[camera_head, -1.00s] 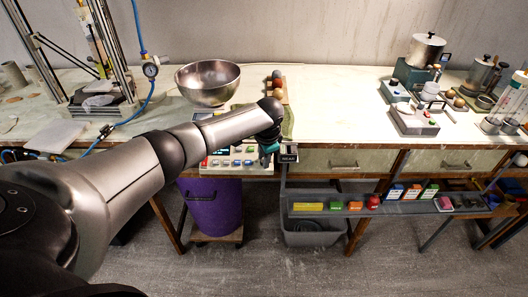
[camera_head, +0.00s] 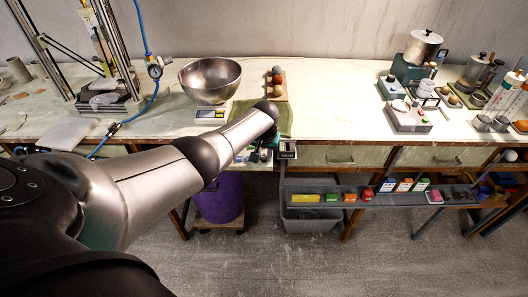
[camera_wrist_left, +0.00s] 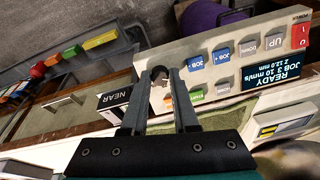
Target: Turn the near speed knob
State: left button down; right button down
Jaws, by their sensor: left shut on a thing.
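The control panel (camera_wrist_left: 225,65) is a pale box with coloured buttons and a dark display reading READY, seen in the left wrist view. A black NEAR label (camera_wrist_left: 113,98) stands at its end, and it also shows in the head view (camera_head: 287,150). My left gripper (camera_wrist_left: 158,78) has its fingertips closed around a small dark knob (camera_wrist_left: 158,72) beside that label. The fingers hide much of the knob, and I cannot tell its angle. In the head view my left arm covers most of the panel and the gripper (camera_head: 262,154). My right gripper is not in view.
A steel bowl (camera_head: 210,80) stands on a scale behind my arm. A shelf with coloured blocks (camera_head: 380,197) runs below the bench's front. The bench top's middle is clear.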

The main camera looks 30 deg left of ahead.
pick_arm(q)
jog(key=shift+n+p, duration=0.35)
jog(key=shift+n, duration=0.85)
jog(key=c, duration=0.7)
grip_release()
jog(key=shift+r, duration=0.15)
